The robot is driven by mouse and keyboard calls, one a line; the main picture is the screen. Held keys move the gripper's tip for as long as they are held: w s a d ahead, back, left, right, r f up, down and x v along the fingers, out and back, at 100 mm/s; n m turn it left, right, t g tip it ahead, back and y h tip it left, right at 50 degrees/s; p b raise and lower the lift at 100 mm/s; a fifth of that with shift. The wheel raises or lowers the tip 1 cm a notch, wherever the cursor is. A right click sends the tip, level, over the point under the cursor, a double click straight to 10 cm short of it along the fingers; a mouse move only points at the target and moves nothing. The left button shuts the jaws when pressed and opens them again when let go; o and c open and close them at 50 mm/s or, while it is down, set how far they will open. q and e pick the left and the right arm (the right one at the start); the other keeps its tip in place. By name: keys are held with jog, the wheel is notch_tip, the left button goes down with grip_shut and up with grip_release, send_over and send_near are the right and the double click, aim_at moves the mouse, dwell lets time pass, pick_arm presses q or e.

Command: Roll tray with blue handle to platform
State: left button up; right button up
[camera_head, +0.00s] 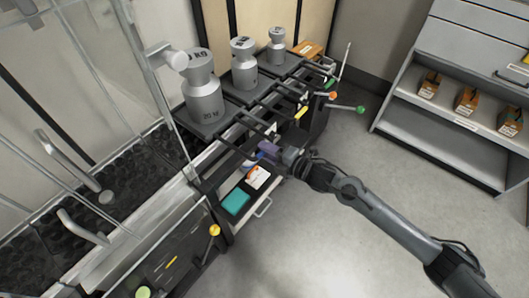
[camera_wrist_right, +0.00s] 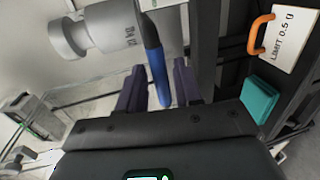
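The blue handle (camera_wrist_right: 156,68) is a thick bar in the right wrist view. It reaches between the two purple fingers of my right gripper (camera_wrist_right: 158,90), with a gap beside it, so the fingers look open around it. In the head view my right gripper (camera_head: 268,152) is at the front edge of the rack and mostly hides the handle. A large grey 20 kg weight (camera_head: 204,98) stands upright on a dark tray (camera_head: 222,126) behind the gripper. It also shows in the wrist view (camera_wrist_right: 108,28). A dark, bumpy platform surface (camera_head: 140,165) lies at the left. My left gripper is out of view.
Two smaller weights (camera_head: 243,72) (camera_head: 277,48) stand on neighbouring trays. Green (camera_head: 361,109) and orange (camera_head: 333,95) knobs stick out at the right. A teal box (camera_head: 236,202) lies on a lower shelf. Glass panels stand at the left. The floor at right is clear up to grey shelves (camera_head: 450,115).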

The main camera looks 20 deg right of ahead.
jog(key=shift+w+a+f, duration=0.15)
jog(key=shift+w+a, duration=0.2)
jog(key=shift+w, duration=0.2)
grip_shut()
